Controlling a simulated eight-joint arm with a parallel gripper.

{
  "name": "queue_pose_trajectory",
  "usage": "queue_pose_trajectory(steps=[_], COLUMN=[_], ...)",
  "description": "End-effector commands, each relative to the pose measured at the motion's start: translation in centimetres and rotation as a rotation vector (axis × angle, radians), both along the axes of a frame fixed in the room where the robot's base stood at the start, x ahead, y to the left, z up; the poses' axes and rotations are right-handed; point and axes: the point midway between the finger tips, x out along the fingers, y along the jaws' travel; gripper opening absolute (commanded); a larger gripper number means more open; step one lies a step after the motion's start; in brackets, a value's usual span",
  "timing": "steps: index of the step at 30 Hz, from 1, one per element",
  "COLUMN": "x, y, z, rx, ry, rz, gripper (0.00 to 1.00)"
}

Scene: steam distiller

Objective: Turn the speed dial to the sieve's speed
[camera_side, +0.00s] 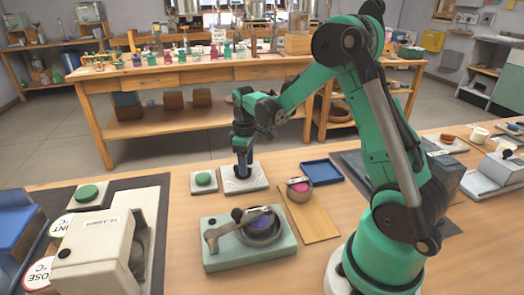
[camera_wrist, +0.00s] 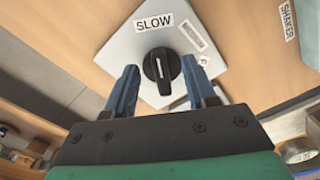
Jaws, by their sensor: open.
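The speed dial (camera_wrist: 163,70) is a black knob on a pale square plate (camera_wrist: 128,44). Its white mark points up, roughly toward the SLOW label (camera_wrist: 153,22). Another label on the plate, right of SLOW, is too small to read, and a third is partly hidden. My gripper (camera_wrist: 159,64) is open, with one blue finger on each side of the knob and gaps between. I cannot tell which thing is the sieve.
A green button on a pale base (camera_side: 203,181) stands left of the plate. A grey-green device with a lever (camera_side: 225,250) is in front. A pan with pink contents (camera_side: 299,181) and a blue tray (camera_side: 321,172) lie to the right.

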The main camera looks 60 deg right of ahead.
Motion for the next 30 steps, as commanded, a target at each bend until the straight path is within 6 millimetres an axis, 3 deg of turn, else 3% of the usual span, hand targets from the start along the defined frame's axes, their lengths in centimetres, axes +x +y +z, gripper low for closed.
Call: queue_pose_trajectory(steps=[10, 15, 16, 30], x=[-0.02, -0.01, -0.01, -0.03], y=[0.03, 0.03, 0.03, 0.10], z=[-0.70, -0.68, -0.68, -0.66], rx=[0.000, 0.000, 0.000, -0.001], ry=[-0.001, -0.001, -0.001, 0.000], rz=[0.000, 0.000, 0.000, -0.068], gripper=[0.50, 0.02, 0.00, 0.00])
